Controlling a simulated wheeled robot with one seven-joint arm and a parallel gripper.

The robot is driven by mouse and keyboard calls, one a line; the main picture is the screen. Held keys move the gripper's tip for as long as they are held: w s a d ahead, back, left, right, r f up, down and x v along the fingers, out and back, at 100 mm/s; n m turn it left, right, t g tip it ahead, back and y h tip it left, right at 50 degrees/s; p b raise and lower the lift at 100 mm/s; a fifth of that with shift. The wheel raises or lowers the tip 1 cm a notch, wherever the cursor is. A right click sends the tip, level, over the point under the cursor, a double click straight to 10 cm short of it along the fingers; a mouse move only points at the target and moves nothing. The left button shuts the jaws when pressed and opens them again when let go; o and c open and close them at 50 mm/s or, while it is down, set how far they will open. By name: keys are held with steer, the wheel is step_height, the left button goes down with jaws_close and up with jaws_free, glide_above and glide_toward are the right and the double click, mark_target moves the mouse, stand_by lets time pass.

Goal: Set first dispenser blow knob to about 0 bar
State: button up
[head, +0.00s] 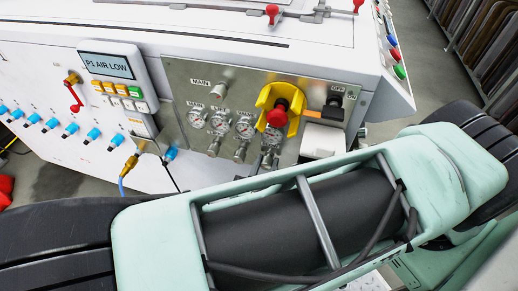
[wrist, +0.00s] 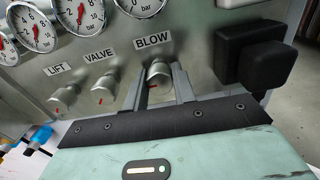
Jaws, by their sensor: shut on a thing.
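The BLOW knob (wrist: 158,72) is a small metal knob with a red mark on its lower left, under the BLOW label (wrist: 153,40) in the wrist view. My gripper (wrist: 161,78) is shut on it, one finger on each side. The pressure gauge (wrist: 141,6) above is cut off by the top edge, so its reading is not clear. In the head view my arm hides the gripper and most of the BLOW knob; the row of gauges (head: 245,127) shows on the metal panel (head: 190,80).
The VALVE knob (wrist: 104,91) and LIFT knob (wrist: 66,95) are left of my gripper. A black block (wrist: 255,65) juts out on the right. A display (head: 107,65) reads "P1 AIR LOW".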

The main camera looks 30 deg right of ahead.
steer(key=n+p, duration=0.4)
steer(key=shift+r+n, duration=0.15)
steer(key=shift+n, duration=0.15)
steer(key=n+p, duration=0.1)
steer(key=n, duration=0.1)
steer(key=n+p, duration=0.1)
steer(key=n, duration=0.1)
steer(key=shift+f+n, duration=0.2)
steer(key=shift+n, duration=0.1)
steer(key=shift+p, duration=0.3)
steer(key=o, duration=1)
steer(key=shift+s+a, duration=0.1)
steer(key=shift+a, duration=0.05)
steer(key=v, duration=1.7)
steer(key=shift+s+r, duration=0.1)
